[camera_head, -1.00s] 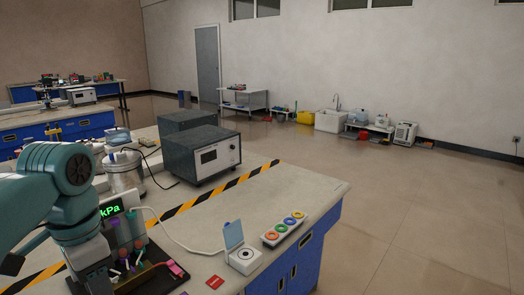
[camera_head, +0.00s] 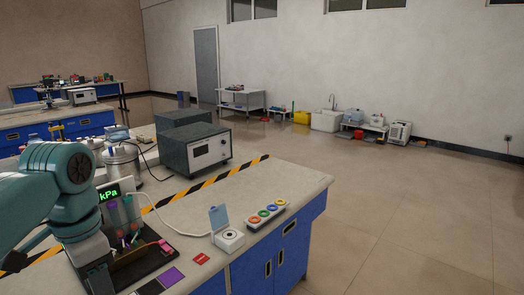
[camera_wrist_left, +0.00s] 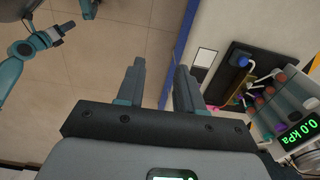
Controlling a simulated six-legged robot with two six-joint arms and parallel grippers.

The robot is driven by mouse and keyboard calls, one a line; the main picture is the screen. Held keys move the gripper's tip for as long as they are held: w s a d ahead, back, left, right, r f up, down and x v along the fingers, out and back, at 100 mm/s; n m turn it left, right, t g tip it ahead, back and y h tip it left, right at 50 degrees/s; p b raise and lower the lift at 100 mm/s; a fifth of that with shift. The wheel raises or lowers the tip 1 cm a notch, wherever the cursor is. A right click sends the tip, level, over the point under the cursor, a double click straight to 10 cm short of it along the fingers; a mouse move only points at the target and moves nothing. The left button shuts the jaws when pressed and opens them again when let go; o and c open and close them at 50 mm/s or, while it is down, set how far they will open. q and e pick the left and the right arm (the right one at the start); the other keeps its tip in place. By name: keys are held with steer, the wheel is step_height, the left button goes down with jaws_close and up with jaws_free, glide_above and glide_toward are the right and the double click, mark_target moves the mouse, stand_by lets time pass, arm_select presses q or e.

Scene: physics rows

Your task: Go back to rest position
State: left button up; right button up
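My left arm (camera_head: 62,195) comes in from the left in the head view and reaches down in front of the bench (camera_head: 290,182). Its fingertips are hidden at the bottom edge there. In the left wrist view my left gripper (camera_wrist_left: 161,85) has its two fingers apart with nothing between them. They are over the floor beside the bench edge. A teal arm ending in a dark gripper (camera_wrist_left: 66,29), apparently my right one, shows small at the upper left of that view. I cannot tell whether it is open. My right arm is not in the head view.
On the bench near my left arm stand a dark rack with tubes (camera_head: 130,240), a kPa display (camera_head: 109,196), a small lidded white box (camera_head: 229,240) and a strip with colored rings (camera_head: 264,215). A grey instrument (camera_head: 195,150) stands behind. The floor (camera_head: 400,210) at right is clear.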

arm_select(q)
steer(key=w+d+f+n+h+p, duration=0.1)
steer(key=d+f+p, duration=0.15)
steer(key=f, duration=0.65)
steer(key=w+d+f+n+h+p, duration=0.1)
steer(key=d+f, duration=0.3)
steer(key=f, duration=0.5)
steer(key=w+d+f+n+h+p, duration=0.1)
steer(key=d+f, duration=0.2)
steer(key=f, duration=0.6)
steer(key=s+d+f+n+p, duration=0.2)
steer(key=s+f, duration=0.4)
steer(key=s, duration=0.3)
steer(key=s+d+f+n+h+p, duration=0.1)
steer(key=s+d+f+n+p, duration=0.1)
steer(key=s+f, duration=0.4)
steer(key=s+d+n, duration=0.1)
steer(key=s+n, duration=0.1)
steer(key=shift+s+n, duration=0.4)
